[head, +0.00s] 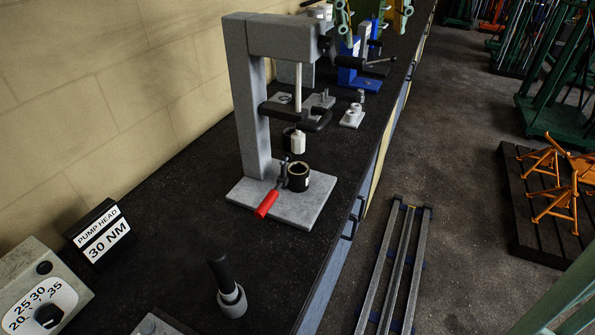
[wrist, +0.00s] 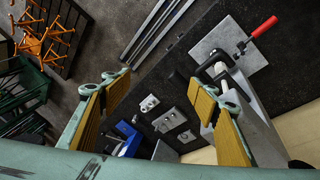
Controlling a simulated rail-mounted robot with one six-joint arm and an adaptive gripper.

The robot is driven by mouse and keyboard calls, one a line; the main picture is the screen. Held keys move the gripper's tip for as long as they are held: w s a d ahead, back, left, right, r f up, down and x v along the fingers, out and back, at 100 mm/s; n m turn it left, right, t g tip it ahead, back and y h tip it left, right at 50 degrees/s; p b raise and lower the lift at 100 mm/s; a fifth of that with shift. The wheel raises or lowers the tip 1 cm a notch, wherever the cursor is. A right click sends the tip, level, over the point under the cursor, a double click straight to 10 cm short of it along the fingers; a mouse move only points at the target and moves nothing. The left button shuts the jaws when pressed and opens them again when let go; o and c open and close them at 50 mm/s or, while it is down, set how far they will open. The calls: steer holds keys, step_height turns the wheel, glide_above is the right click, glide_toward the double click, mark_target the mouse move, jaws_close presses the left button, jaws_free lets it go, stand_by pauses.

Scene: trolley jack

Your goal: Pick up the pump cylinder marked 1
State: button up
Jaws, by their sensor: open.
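No mark "1" can be read in either view, so I cannot tell for sure which part is the pump cylinder marked 1. Small grey metal parts stand on the bench beyond the press: one stepped block with a short upright cylinder (head: 352,115) and a plate with a small peg (head: 323,98). The wrist view shows similar blocks in a row, a near one (wrist: 149,103) and a middle one (wrist: 169,120). My gripper (wrist: 160,86) is open and empty, with yellow pads wide apart above this row. Its teal fingers also show at the top of the head view (head: 372,16).
A grey press (head: 250,100) stands on a base plate (head: 240,191) with a black cup and red-handled clamp (head: 267,204). A blue vise (head: 360,80) stands beyond.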

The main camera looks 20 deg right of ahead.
steer(key=w+d+m+g+p, duration=0.1)
steer(key=w+d+p, duration=0.15)
steer(key=w, duration=0.55)
steer(key=m+g+y+p, duration=0.5)
steer(key=m+y, duration=0.3)
steer(key=y, duration=0.1)
glide_toward(304, 163)
steer(key=shift+s+a+r, duration=0.15)
steer(key=shift+a+r, duration=0.05)
steer(key=shift+a, duration=0.25)
steer(key=shift+f, duration=0.1)
steer(key=shift+x, duration=4.25)
steer(key=shift+s, duration=0.15)
